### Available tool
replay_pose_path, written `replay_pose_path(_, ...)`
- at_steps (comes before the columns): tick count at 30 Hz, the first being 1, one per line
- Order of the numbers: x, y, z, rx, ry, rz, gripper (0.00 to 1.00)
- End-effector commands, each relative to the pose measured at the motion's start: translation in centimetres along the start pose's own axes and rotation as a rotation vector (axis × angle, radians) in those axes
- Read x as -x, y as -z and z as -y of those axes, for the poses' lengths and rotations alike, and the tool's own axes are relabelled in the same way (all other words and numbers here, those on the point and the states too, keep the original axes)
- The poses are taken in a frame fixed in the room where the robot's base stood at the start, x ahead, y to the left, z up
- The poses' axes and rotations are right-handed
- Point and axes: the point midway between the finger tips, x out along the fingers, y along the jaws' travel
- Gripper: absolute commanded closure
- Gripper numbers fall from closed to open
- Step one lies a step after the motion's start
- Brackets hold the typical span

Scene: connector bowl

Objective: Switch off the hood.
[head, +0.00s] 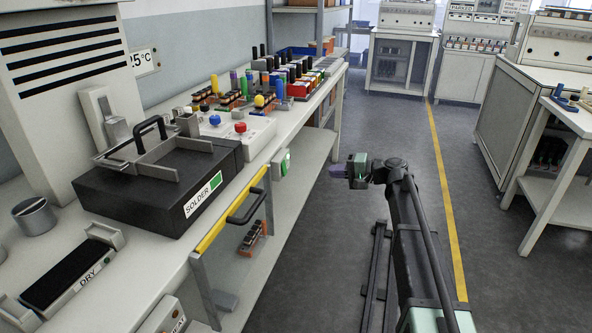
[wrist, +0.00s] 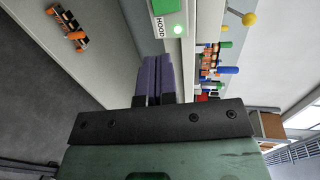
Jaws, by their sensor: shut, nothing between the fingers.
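The hood switch (head: 282,164) is a small pale box with a green face on the front edge of the workbench in the head view. In the wrist view the hood switch (wrist: 168,18) is at the top, with a green rocker, the word HOOD and a bright green light that is lit. My gripper (head: 339,171) is over the aisle to the right of the switch, apart from it. In the wrist view its purple fingers (wrist: 157,72) are shut with nothing between them, pointing towards the switch. The tips appear just short of the box.
A black solder box (head: 140,190) and a yellow rail with a black handle (head: 247,206) are on the bench to the left. Colourful connectors (head: 275,85) stand farther back. An orange and black part (wrist: 68,28) lies on the lower shelf. The aisle floor is clear.

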Motion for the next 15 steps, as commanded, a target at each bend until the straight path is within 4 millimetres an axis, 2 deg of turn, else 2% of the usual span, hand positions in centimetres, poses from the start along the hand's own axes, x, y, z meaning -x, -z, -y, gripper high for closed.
replay_pose_path(5, -0.2, 0.0, -0.1, 0.001, -0.001, 0.001, 1.00)
replay_pose_path(8, -1.0, 0.0, -0.1, 0.001, -0.002, 0.002, 1.00)
replay_pose_path(11, -2.5, 0.0, -0.2, 0.001, -0.002, 0.003, 1.00)
replay_pose_path(15, -5.6, 0.0, -0.3, 0.002, -0.002, 0.003, 1.00)
